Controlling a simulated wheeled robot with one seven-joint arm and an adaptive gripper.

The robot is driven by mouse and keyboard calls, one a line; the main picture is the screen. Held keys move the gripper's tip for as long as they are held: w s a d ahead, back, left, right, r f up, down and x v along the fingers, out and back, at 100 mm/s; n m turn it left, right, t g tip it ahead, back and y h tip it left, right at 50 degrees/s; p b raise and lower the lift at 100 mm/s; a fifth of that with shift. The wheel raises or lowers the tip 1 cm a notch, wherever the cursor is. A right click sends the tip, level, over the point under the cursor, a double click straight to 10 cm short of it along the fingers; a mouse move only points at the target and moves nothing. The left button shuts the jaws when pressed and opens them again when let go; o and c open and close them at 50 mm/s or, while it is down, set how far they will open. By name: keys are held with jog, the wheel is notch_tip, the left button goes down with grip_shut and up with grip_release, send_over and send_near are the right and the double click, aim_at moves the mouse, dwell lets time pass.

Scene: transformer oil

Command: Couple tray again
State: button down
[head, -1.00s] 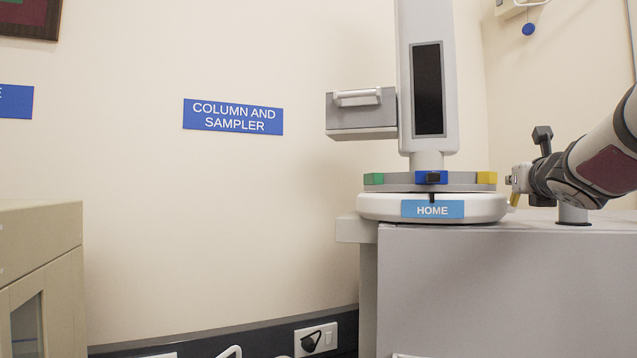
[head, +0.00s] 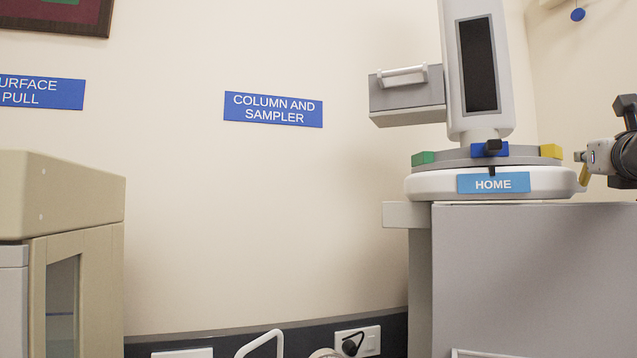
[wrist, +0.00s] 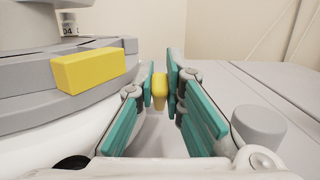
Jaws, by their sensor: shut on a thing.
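The sampler's round grey tray (head: 450,160) sits on a white base (head: 430,186) with a blue HOME label (head: 493,183). Green (head: 423,158), blue (head: 490,149) and yellow (head: 551,151) blocks stand along its rim; a black piece is at the blue block. My gripper (head: 581,158) is at the right side of the tray. In the wrist view its teal fingers (wrist: 160,85) are shut on a small upright yellow piece (wrist: 160,92), like a lever, apart from the yellow rim block (wrist: 90,71). What the piece joins below is hidden.
A grey cabinet (head: 540,270) carries the sampler, with a white column (head: 478,70) and grey box (head: 407,95) above the tray. A grey round knob (wrist: 259,125) stands right of my fingers in the wrist view. A beige cabinet (head: 80,230) is at left.

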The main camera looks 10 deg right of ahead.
jog(key=shift+s+a+f+t+h+b, duration=0.15)
jog(key=shift+t+b, duration=0.2)
jog(key=shift+b, duration=1)
jog(key=shift+w+a+f+t+h+b, duration=0.15)
jog(key=shift+t+b, duration=0.2)
jog(key=shift+b, duration=1)
jog(key=shift+s+r, duration=0.1)
jog(key=shift+s, duration=0.05)
jog(key=c, duration=1.9)
grip_release()
jog(key=shift+c, duration=0.2)
jog(key=shift+s, duration=0.1)
jog(key=v, duration=1.2)
